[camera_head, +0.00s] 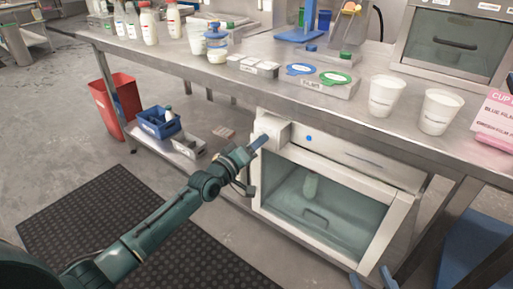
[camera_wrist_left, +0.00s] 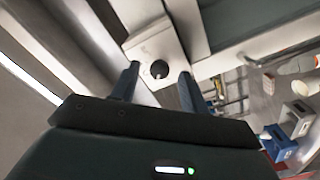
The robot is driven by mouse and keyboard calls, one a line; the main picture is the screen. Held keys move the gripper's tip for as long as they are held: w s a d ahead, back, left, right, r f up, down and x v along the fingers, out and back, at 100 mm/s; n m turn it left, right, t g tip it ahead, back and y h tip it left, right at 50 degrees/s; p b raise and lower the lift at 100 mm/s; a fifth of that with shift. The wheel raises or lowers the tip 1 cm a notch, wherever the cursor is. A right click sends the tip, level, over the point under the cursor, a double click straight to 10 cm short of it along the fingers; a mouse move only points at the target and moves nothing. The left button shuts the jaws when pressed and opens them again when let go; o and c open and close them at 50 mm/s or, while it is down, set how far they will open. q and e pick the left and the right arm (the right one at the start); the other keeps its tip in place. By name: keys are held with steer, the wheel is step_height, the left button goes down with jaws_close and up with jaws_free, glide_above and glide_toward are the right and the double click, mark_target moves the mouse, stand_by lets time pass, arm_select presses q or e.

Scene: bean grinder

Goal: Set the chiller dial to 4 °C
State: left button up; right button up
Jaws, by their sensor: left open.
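My left gripper (camera_head: 258,144) is at this housing. In the left wrist view my left gripper (camera_wrist_left: 158,88) is open, and a dark round spot (camera_wrist_left: 159,69), perhaps the dial, shows on a white face between and beyond its fingers. I cannot read any dial setting or tell contact. My right gripper (camera_head: 374,280) shows only two separated fingertips at the bottom edge.
The steel bench (camera_head: 180,58) overhangs the chiller and carries bottles, lidded tubs and white cups (camera_head: 386,95). A blue crate (camera_head: 160,122) stands on the lower shelf to the left, beside a red bin (camera_head: 118,103). Floor before the chiller is clear.

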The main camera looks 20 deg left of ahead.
arm_select(q)
steer(key=shift+w+d, duration=0.1)
steer(key=shift+w, duration=0.25)
steer(key=shift+c, duration=0.4)
jaws_close()
